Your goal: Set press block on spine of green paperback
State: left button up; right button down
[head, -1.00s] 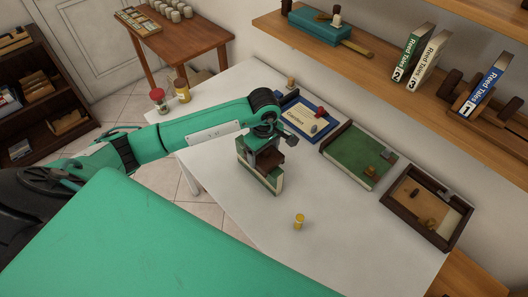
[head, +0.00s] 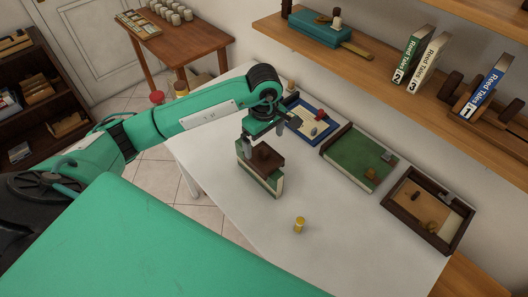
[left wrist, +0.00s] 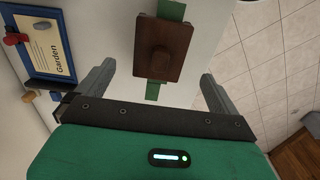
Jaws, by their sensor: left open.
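The press block (head: 266,157), dark brown with a round knob, rests on top of the green paperback (head: 256,179), which stands upright on the white table. In the left wrist view the block (left wrist: 166,52) lies across the narrow green spine (left wrist: 171,11), which shows at both ends of it. My left gripper (head: 264,138) is open just above the block, with its fingers apart on either side and nothing between them touching. My right gripper is not in view.
A blue "Garden" tray (head: 291,133), a green tray (head: 340,169) and a brown tray (head: 394,207) line the back. A shelf with books (head: 411,58) overhangs behind.

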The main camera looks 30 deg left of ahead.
aim_at(264, 150)
pick_arm(q)
notch_tip(264, 150, up, 6)
jog(key=shift+f+b, duration=0.1)
jog(key=shift+b, duration=0.55)
